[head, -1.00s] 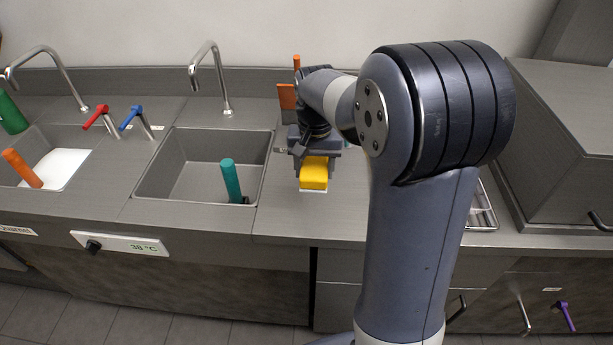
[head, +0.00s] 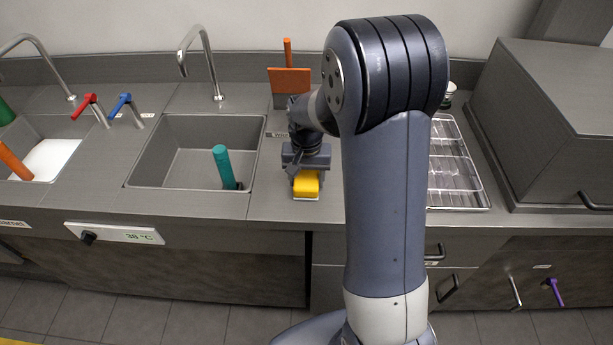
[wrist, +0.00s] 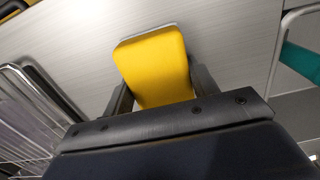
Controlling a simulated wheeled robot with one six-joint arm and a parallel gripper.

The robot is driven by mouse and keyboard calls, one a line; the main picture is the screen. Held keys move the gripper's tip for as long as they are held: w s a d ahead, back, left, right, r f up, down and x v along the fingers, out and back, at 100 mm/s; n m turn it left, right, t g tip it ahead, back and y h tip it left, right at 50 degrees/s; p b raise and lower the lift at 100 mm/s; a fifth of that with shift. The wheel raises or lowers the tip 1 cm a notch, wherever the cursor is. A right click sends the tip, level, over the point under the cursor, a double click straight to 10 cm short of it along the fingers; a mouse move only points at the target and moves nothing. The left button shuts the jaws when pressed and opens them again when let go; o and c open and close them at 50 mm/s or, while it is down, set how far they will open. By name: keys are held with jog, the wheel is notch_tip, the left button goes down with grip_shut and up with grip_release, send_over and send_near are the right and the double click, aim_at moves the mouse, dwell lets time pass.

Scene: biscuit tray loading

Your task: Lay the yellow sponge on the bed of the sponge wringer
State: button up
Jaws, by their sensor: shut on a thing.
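The yellow sponge (head: 306,184) is held between the fingers of my gripper (head: 306,171), over the counter right of the middle sink. The wrist view shows the sponge (wrist: 155,65) between the two dark fingers of my gripper (wrist: 160,88). A thin pale strip shows along its far edge; I cannot tell whether it is part of the sponge or lies under it. An orange upright plate (head: 290,80) with an orange handle stands behind my gripper and looks like part of the sponge wringer. Its bed is not clearly visible, partly hidden by my arm.
The middle sink (head: 150,165) holds a teal-handled tool (head: 226,167). Red (head: 85,105) and blue (head: 121,105) tap levers and a faucet (head: 213,65) stand behind. A wire rack (head: 455,165) and a large grey box (head: 545,120) are on the right.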

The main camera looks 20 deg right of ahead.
jog(key=shift+f, duration=0.2)
jog(key=o, duration=0.9)
jog(key=shift+r, duration=0.1)
